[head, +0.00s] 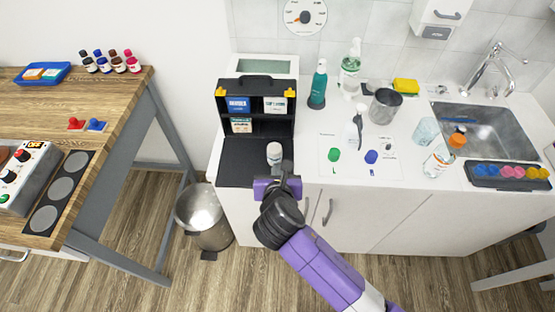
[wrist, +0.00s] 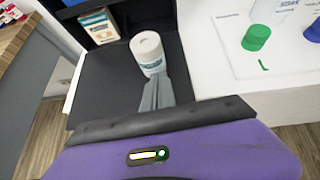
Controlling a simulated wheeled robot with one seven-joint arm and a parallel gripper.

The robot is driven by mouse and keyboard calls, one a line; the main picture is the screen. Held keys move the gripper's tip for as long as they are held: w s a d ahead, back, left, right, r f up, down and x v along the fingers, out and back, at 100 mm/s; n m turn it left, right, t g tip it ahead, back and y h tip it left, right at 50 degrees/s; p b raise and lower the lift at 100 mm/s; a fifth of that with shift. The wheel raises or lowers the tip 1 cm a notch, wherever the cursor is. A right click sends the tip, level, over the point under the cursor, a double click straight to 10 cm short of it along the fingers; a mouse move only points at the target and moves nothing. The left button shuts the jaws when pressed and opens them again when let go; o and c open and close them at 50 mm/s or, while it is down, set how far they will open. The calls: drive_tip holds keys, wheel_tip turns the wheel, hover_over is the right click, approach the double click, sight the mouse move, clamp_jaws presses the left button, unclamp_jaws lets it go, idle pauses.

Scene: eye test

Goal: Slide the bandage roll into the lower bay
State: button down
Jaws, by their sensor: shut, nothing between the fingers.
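The bandage roll (head: 274,152) is a white upright cylinder with a printed label. It stands on the dark front flap of the open black case (head: 221,124); it also shows in the wrist view (wrist: 149,53). My gripper (head: 281,166) is shut and empty, low over the flap, on the near side of the roll. In the wrist view its fingertips (wrist: 156,90) are together right by the roll's base; I cannot tell whether they touch it. The lower bay (head: 272,128) of the case holds a small box (head: 242,126) at its left; its right part looks empty.
The upper bay holds a blue box (head: 238,105) and a whitish box (head: 275,105). Right of the case stand a green bottle (head: 317,86), a spray bottle (head: 354,132) and a metal canister (head: 385,106). A white sheet with a green piece (head: 334,155) lies right of the flap.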

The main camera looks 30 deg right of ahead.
sight(277, 156)
drive_tip(key=shift+w+d+p, duration=0.35)
drive_tip(key=shift+w+d, duration=0.75)
drive_tip(key=shift+w, duration=0.75)
drive_tip(key=shift+w+d+p, duration=0.4)
drive_tip(key=shift+w+d, duration=0.7)
drive_tip(key=shift+w, duration=0.7)
drive_tip(key=shift+w+d+p, duration=0.35)
drive_tip(key=shift+w+d, duration=0.75)
drive_tip(key=shift+w, duration=0.75)
drive_tip(key=shift+s+a+r+p, duration=0.3)
drive_tip(key=shift+s+p, duration=0.2)
drive_tip(key=shift+p, duration=0.1)
drive_tip(key=shift+s+a+r+p, duration=0.15)
drive_tip(key=shift+s+a+p, duration=0.3)
drive_tip(key=shift+s, duration=0.2)
drive_tip(key=shift+s+a+r+p, duration=0.1)
drive_tip(key=shift+s+a+p, duration=0.25)
drive_tip(key=shift+s+p, duration=0.25)
drive_tip(key=shift+s+a, duration=0.35)
drive_tip(key=shift+s, duration=0.3)
drive_tip(key=shift+s+a+r, duration=0.25)
drive_tip(key=shift+s+a, duration=0.25)
drive_tip(key=shift+s, duration=0.25)
drive_tip(key=shift+s+a+r, duration=0.2)
drive_tip(key=shift+s+a, duration=0.25)
drive_tip(key=shift+s, duration=0.3)
